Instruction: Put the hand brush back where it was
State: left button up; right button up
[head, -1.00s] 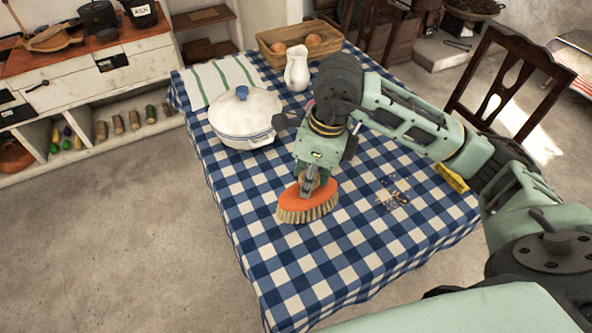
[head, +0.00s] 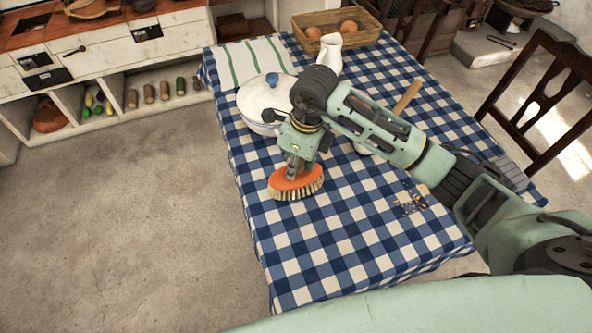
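The hand brush (head: 297,184) has an orange oval back and pale bristles facing down. My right gripper (head: 292,169) is shut on the top of the brush, with the arm coming in from the right. The brush is over the left part of the checked tablecloth (head: 330,235), in front of the white pot (head: 258,100). I cannot tell whether the bristles touch the cloth. My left gripper is not in view.
Crumbs (head: 411,203) lie on the cloth to the right. A white jug (head: 330,55), a basket (head: 358,33) and a striped towel (head: 240,62) are at the back. A wooden handle (head: 407,97) shows behind my arm. The front of the table is clear.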

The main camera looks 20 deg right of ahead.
jog(key=shift+f, duration=0.45)
notch_tip(320, 180, down, 2)
jog(key=shift+s+f+p, duration=0.1)
jog(key=shift+f+p, duration=0.1)
jog(key=shift+p, duration=0.4)
jog(key=shift+f, duration=0.3)
jog(key=shift+f+b, duration=0.25)
jog(key=shift+b, duration=0.05)
jog(key=o, duration=1.1)
jog(key=shift+r, duration=0.1)
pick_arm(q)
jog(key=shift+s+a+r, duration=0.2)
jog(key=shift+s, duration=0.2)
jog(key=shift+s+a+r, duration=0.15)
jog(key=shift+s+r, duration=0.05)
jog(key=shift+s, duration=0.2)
